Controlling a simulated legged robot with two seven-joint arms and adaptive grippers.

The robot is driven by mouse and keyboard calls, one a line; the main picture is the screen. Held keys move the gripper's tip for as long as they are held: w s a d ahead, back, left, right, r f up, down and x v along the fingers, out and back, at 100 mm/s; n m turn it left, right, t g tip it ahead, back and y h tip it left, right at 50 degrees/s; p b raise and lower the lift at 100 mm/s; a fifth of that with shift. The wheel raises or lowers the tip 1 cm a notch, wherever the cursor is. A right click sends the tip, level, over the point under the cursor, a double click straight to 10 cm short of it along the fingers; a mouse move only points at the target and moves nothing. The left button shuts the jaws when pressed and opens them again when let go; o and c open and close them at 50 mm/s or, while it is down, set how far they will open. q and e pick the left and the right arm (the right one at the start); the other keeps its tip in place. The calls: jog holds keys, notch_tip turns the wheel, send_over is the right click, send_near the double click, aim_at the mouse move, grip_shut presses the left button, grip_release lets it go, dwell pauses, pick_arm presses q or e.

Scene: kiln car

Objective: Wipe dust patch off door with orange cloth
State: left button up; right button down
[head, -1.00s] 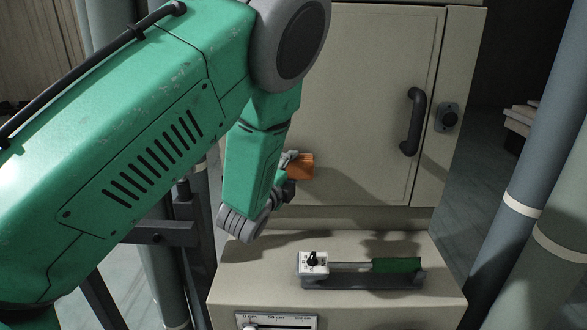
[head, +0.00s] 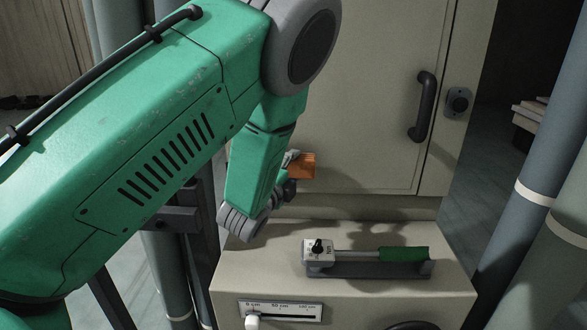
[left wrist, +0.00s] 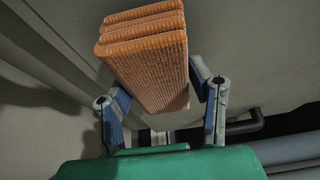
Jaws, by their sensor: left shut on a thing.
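The orange cloth (head: 302,166) is a folded, textured block held in my left gripper (head: 291,170), in front of the lower part of the beige door (head: 375,110). In the left wrist view the folded cloth (left wrist: 150,60) sits between the two blue-and-grey fingers of the left gripper (left wrist: 160,95). Whether the cloth touches the door cannot be told. No dust patch is clearly visible; my left arm covers the left part of the door. The right gripper is not in view.
A slider scale (head: 282,311) is on the ledge's front. Pipes (head: 540,175) stand at the right.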

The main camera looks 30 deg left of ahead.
aim_at(298, 139)
pick_arm(q)
jog(key=shift+w+a, duration=0.4)
jog(key=shift+w, duration=0.25)
dwell(0.9)
jog(key=shift+r, duration=0.15)
jog(key=shift+r+p, duration=1.75)
jog(key=shift+r, duration=0.85)
jog(key=shift+r+p, duration=1.85)
jog(key=shift+r, duration=0.95)
jog(key=shift+f, duration=0.25)
jog(key=shift+f+b, duration=2.35)
jog(key=shift+f, duration=0.25)
